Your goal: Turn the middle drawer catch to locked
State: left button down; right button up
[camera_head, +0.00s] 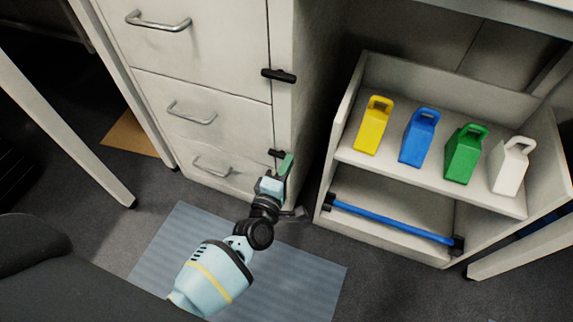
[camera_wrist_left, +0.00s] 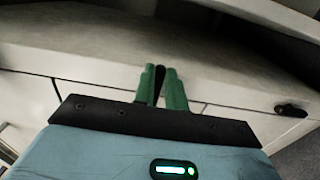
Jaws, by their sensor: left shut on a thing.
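The pale drawer cabinet (camera_head: 200,75) stands at the upper left in the head view, with a middle drawer (camera_head: 225,130) between two others. The middle drawer's black catch (camera_head: 275,153) is at that drawer's lower right corner and sticks out crosswise to the cabinet edge. My left gripper (camera_head: 286,164) is there, its green fingers shut on the catch. In the left wrist view the dark catch (camera_wrist_left: 159,84) shows between the green fingers, which partly hide it. My right gripper is not in view.
The top drawer has its own black catch (camera_head: 279,75). Another catch (camera_wrist_left: 291,110) shows at the right in the wrist view, lying along the edge. An open shelf (camera_head: 440,190) with yellow, blue, green and white containers stands to the right. A striped mat (camera_head: 300,280) lies in front.

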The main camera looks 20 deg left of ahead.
pick_arm(q)
jog(key=c, duration=1.5)
grip_release()
jog(key=shift+c, duration=0.2)
jog(key=shift+o, duration=0.5)
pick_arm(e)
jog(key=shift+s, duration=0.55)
pick_arm(q)
jog(key=shift+s, duration=0.1)
